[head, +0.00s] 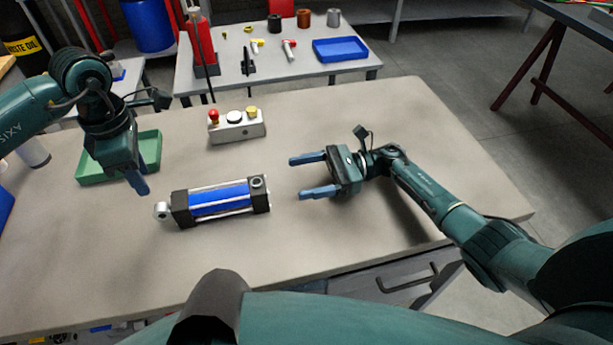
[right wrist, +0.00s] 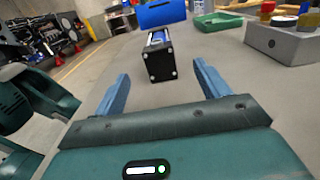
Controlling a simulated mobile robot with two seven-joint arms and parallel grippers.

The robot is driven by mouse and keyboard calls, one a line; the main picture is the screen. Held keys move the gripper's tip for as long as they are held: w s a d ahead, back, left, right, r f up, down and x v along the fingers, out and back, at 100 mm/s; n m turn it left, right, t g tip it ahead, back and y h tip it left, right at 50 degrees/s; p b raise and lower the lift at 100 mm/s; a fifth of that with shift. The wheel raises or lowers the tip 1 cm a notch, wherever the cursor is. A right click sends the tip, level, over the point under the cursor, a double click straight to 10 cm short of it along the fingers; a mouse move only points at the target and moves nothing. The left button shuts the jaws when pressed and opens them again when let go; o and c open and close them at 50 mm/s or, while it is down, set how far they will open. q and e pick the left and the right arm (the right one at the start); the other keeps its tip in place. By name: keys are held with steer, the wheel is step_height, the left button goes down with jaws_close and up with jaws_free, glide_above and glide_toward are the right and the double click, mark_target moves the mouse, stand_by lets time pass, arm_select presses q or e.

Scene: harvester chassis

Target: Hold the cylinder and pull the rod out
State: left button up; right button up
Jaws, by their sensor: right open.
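The cylinder (head: 222,197) lies on the workbench, with a blue body between black end caps. The rod's silver eye end (head: 162,210) sticks out at its left end in the head view. My right gripper (head: 298,178) is open and empty, to the right of the cylinder and apart from it, with its fingers pointing towards it. In the right wrist view the black end cap (right wrist: 161,62) shows ahead between the open fingers; the rod is hidden there. My left gripper (head: 139,184) points down left of the rod end, apart from it. Its finger gap is not clear.
A green tray (head: 90,168) lies behind my left gripper. A rear table (head: 290,72) holds tools and a blue tray (head: 340,49). The bench (head: 300,240) in front of the cylinder is clear.

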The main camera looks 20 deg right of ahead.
mark_target(243, 188)
steer(key=shift+s+a+f, duration=0.2)
steer(key=shift+a+f, duration=0.05)
steer(key=shift+a, duration=0.15)
steer(key=a, duration=1.2)
steer(key=shift+a, duration=0.35)
jaws_close()
steer(key=c, duration=0.7)
jaws_free()
steer(key=c, duration=0.8)
steer(key=shift+o, duration=0.2)
